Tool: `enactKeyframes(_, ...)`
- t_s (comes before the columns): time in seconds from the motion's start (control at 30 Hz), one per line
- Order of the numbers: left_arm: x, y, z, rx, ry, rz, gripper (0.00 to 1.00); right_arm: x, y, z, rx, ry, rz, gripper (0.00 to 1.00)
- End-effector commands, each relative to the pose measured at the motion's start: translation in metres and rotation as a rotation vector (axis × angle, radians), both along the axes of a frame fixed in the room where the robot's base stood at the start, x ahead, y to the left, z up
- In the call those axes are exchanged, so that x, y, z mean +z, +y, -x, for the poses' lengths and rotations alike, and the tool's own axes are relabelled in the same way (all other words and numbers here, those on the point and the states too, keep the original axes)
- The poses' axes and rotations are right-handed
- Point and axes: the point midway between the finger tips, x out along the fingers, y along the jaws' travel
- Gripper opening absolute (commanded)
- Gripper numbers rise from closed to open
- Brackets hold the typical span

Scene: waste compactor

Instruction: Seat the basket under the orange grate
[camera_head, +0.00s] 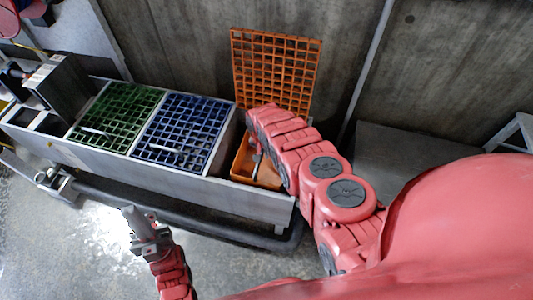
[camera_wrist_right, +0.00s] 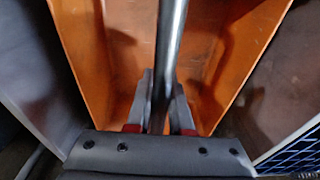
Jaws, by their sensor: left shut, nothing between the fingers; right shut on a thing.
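The orange grate (camera_head: 276,72) stands raised against the back wall, above the right-hand bay of the long grey unit. The orange basket (camera_head: 243,163) sits in that bay, partly hidden by my right arm. In the right wrist view, the basket's orange walls (camera_wrist_right: 228,60) surround the fingers, and a grey metal bar (camera_wrist_right: 172,40) runs down between them. My right gripper (camera_wrist_right: 160,105) is shut on this bar, which looks like the basket's handle. Whether the basket rests on the bay floor is hidden. My left gripper (camera_head: 138,222) is shut and empty, in front of the unit.
A green grate (camera_head: 118,115) and a blue grate (camera_head: 182,130) lie flat over the bays to the left, each with a handle. A dark rail (camera_head: 190,206) runs along the unit's base. The floor at front left is clear.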

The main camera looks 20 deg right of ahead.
Motion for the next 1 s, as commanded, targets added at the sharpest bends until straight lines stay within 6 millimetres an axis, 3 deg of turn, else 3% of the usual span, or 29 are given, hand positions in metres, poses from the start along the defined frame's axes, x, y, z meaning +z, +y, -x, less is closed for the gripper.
enactKeyframes(0.4, -0.032, 0.000, 0.000, 0.000, 0.000, 0.000, 0.00, -0.037, 0.000, 0.000, 0.000, -0.002, 0.000, 0.00)
enactKeyframes(0.97, -0.039, 0.000, 0.000, 0.000, 0.000, 0.000, 0.00, -0.046, -0.001, 0.003, -0.003, 0.006, 0.002, 0.00)
enactKeyframes(1.0, -0.039, 0.000, 0.000, 0.000, 0.000, 0.000, 0.00, -0.046, -0.001, 0.003, -0.002, 0.006, 0.002, 0.25)
